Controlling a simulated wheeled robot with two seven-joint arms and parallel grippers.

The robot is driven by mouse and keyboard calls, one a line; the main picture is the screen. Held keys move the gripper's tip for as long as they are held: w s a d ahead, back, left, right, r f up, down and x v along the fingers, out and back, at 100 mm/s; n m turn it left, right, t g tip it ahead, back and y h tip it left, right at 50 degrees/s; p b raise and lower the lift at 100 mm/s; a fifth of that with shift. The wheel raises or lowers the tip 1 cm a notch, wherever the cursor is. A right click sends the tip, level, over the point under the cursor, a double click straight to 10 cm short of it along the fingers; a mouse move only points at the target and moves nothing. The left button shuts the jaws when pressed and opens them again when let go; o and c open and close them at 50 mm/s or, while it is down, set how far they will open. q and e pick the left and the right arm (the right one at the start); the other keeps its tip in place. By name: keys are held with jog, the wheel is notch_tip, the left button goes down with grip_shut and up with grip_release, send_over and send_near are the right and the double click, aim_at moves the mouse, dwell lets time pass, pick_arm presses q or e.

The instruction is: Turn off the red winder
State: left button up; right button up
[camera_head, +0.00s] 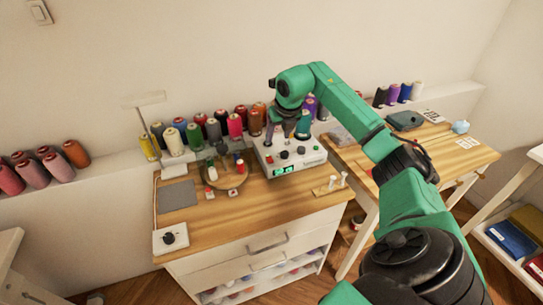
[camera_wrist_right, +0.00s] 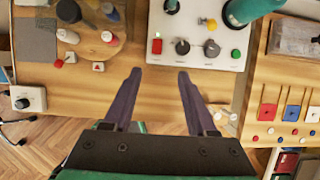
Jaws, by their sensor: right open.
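A white control box (camera_head: 290,153) stands on the wooden cabinet top, with dark knobs and lit green displays on its front. I cannot tell which part is the red winder. My left gripper is out of view.
A row of thread spools (camera_head: 213,128) stands behind the box. A white box with a dark knob (camera_head: 171,239) is at the cabinet's front left corner. A second wooden table (camera_head: 440,145) is to the right. The cabinet's front strip is mostly clear.

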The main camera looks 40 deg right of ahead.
aim_at(270, 159)
jog(key=x, duration=0.4)
jog(key=p+x, duration=0.1)
jog(key=x, duration=0.4)
jog(key=p+x, duration=0.1)
jog(key=x, duration=0.4)
jog(key=shift+w+a+f, duration=0.1)
jog(key=shift+a+f, duration=0.1)
jog(key=shift+a, duration=0.1)
